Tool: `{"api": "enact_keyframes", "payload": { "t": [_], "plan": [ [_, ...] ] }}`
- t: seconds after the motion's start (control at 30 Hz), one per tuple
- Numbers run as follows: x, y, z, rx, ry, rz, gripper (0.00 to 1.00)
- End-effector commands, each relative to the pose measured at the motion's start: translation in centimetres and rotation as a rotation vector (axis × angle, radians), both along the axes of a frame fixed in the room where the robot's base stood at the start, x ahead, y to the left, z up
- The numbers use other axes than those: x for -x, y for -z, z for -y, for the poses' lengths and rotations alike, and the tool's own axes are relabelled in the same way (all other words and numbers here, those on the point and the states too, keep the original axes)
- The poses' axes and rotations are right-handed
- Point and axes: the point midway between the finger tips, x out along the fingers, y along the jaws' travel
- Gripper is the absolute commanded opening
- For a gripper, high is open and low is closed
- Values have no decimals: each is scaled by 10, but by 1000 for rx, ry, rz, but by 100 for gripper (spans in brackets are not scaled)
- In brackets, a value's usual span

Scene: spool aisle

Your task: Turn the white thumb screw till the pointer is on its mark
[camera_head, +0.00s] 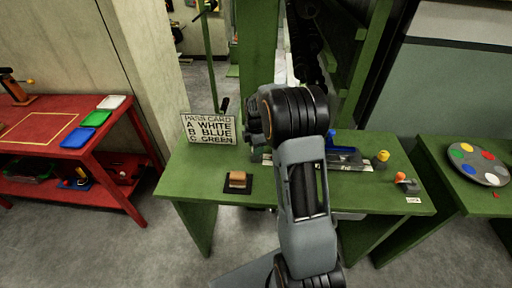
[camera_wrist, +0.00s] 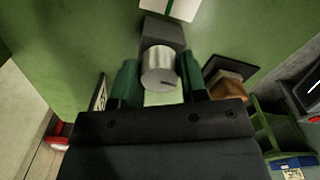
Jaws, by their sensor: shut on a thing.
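In the wrist view, a pale silvery-white round knob (camera_wrist: 159,69), which looks like the white thumb screw, sits against a dark block (camera_wrist: 163,32). A short dark line shows on its end face. My gripper (camera_wrist: 158,86) has its green fingers on either side of the knob and is shut on it. A white card with a green line (camera_wrist: 182,8) is partly in view beyond the block; I cannot tell whether the green line is the pointer or the mark. In the head view, my arm hides the fingers and the knob.
The green bench (camera_head: 195,170) holds a pass card sign (camera_head: 209,129), a brown block on a black plate (camera_head: 238,181), a blue part (camera_head: 343,142), a yellow knob (camera_head: 382,156) and an orange knob (camera_head: 400,177). A red table (camera_head: 85,150) stands left; a palette disc (camera_head: 479,164) lies right.

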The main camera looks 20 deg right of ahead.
Motion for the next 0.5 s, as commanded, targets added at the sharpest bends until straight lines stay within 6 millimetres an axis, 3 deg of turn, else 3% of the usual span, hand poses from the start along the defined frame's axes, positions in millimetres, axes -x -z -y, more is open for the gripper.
{"api": "enact_keyframes", "payload": {
  "t": [0.5],
  "plan": [
    [0,-1,1,1,-129,2,16]
  ]
}}
